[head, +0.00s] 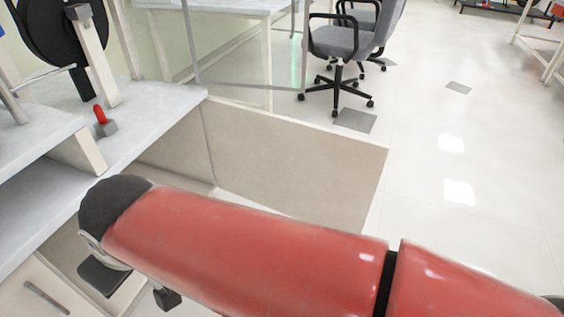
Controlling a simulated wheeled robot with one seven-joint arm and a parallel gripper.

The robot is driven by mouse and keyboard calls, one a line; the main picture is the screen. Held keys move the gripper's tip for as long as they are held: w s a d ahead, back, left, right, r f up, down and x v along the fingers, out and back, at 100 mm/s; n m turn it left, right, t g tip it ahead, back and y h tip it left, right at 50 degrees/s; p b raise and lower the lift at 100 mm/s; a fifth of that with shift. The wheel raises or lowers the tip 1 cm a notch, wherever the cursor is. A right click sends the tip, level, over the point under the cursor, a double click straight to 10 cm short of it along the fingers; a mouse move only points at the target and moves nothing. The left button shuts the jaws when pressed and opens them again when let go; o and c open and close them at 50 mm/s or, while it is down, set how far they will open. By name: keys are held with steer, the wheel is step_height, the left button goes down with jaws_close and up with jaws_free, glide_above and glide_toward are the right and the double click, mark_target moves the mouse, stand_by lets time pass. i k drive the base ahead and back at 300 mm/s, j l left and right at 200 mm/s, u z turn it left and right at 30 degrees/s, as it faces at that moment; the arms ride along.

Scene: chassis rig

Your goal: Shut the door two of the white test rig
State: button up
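The white test rig (165,110) stands at the left, with a pale grey top. A beige door panel (300,165) stands swung out from its far end, open, reaching right over the floor. A compartment (180,150) shows open between the panel and the rig's front. I see no number on the panel, so I cannot tell if it is door two. My red arm crosses the foreground and hides the lower part of the panel. Dark parts of my gripper (134,286) show below the arm's end at lower left, apart from the panel. Its fingers are mostly hidden.
A closed front with a bar handle (46,297) is at lower left. A red-handled part (102,121) stands on the rig top near a black wheel (65,40). Grey office chairs (342,45) stand behind the panel. The floor (465,150) at right is clear.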

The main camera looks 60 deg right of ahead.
mark_target(301, 170)
steer(key=k+l+u, duration=0.2)
steer(key=k+l, duration=0.65)
steer(key=l, duration=0.3)
steer(key=k+l+u, duration=0.25)
steer(key=k+l, duration=0.75)
steer(key=l, duration=0.3)
steer(key=l+u, duration=0.1)
steer(key=l, duration=0.3)
steer(key=k+l, duration=0.15)
steer(key=l, duration=0.25)
steer(key=k+l, duration=0.1)
steer(key=l, duration=0.3)
steer(key=k+l+u, duration=0.1)
steer(key=l, duration=0.25)
